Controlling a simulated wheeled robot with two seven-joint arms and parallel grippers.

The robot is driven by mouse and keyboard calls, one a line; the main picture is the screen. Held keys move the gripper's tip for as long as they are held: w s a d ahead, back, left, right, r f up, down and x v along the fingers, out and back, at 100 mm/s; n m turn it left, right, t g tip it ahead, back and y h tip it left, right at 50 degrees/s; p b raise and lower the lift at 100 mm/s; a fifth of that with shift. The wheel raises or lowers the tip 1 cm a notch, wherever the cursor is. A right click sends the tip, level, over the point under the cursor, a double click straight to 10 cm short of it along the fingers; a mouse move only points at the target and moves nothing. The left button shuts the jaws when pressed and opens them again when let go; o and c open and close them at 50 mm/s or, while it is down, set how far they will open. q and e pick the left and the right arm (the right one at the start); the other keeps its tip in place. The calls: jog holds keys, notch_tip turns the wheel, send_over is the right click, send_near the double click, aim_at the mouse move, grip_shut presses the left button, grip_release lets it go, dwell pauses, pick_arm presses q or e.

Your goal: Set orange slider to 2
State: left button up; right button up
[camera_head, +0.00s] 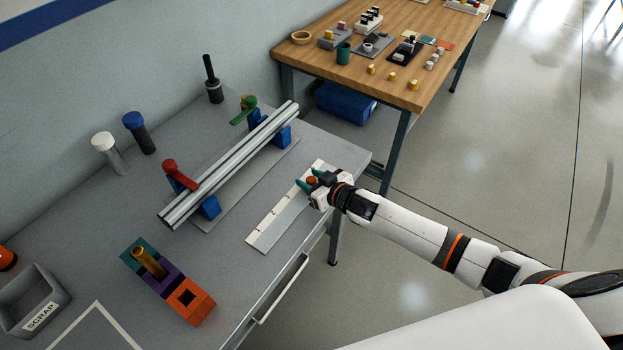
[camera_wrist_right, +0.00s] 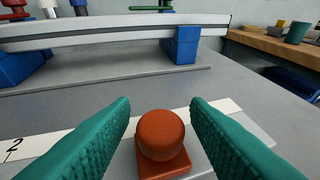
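The orange slider (camera_wrist_right: 161,138) is a round knob on a square base, on a pale scale strip (camera_head: 278,222) along the grey table's front edge. It also shows in the head view (camera_head: 311,181), near the strip's far right end. A "2" mark shows on the strip (camera_wrist_right: 50,146) left of the knob in the wrist view. My right gripper (camera_head: 312,178) is open, its two teal fingers (camera_wrist_right: 160,112) on either side of the knob, with visible gaps between them and it. My left gripper is not in view.
An aluminium rail (camera_head: 235,160) on blue supports, with red (camera_head: 178,175) and green (camera_head: 243,112) handles, stands behind the strip. A coloured block stand (camera_head: 168,278) and a scrap bin (camera_head: 33,300) are at the left. A wooden table (camera_head: 440,85) stands beyond.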

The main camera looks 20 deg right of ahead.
aim_at(285, 221)
grip_shut()
jog(key=s+a, duration=0.2)
jog(key=a, duration=0.1)
jog(key=s+a+p, duration=0.1)
jog(key=s+a, duration=0.2)
jog(key=s+a+p, duration=0.1)
jog(key=s+a, duration=0.1)
jog(key=a, duration=0.1)
jog(key=shift+s+a, duration=0.2)
jog(key=shift+a, duration=0.1)
jog(key=shift+o, duration=0.9)
grip_release()
jog(key=shift+d, duration=0.1)
jog(key=v, duration=1.2)
jog(key=shift+w, duration=0.1)
